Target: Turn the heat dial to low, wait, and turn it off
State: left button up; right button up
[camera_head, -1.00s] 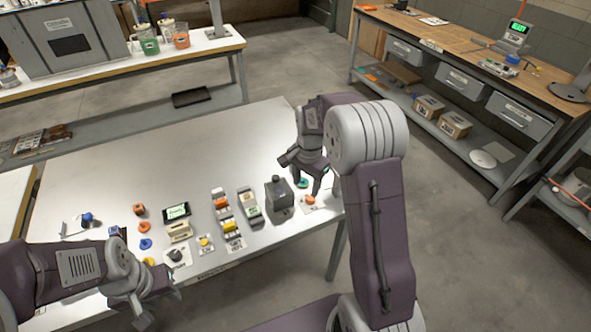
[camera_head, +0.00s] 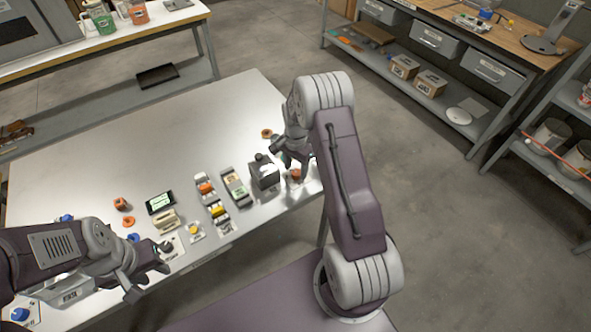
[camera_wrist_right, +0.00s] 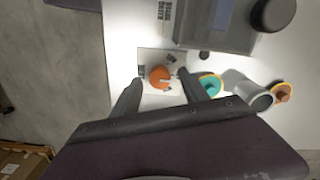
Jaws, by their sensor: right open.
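An orange dial (camera_wrist_right: 160,76) with a pale pointer mark sits on a light plate on the table. It also shows at the table's right end in the head view (camera_head: 296,175). I cannot read its label. My right gripper (camera_head: 292,169) is over this dial. In the right wrist view its open fingers (camera_wrist_right: 160,88) stand on either side of the dial, with no clear contact. A black dial (camera_head: 166,246) sits on a white plate near the front edge. My left gripper (camera_head: 148,280) is near that dial, fingers apart and empty.
A grey box (camera_head: 264,174) with a black knob stands beside the orange dial. A teal ring (camera_wrist_right: 211,84) and an orange-ended grey cylinder (camera_wrist_right: 258,98) lie close to my right fingers. Several switches and small parts fill the table front; the back (camera_head: 150,130) is clear.

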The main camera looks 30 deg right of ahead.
jog(key=shift+f, duration=0.75)
grip_shut()
jog(key=n, duration=0.6)
jog(key=shift+s+d+r+p, duration=0.1)
jog(key=shift+p, duration=0.3)
jog(key=n, duration=0.5)
jog(key=shift+n, duration=0.4)
grip_release()
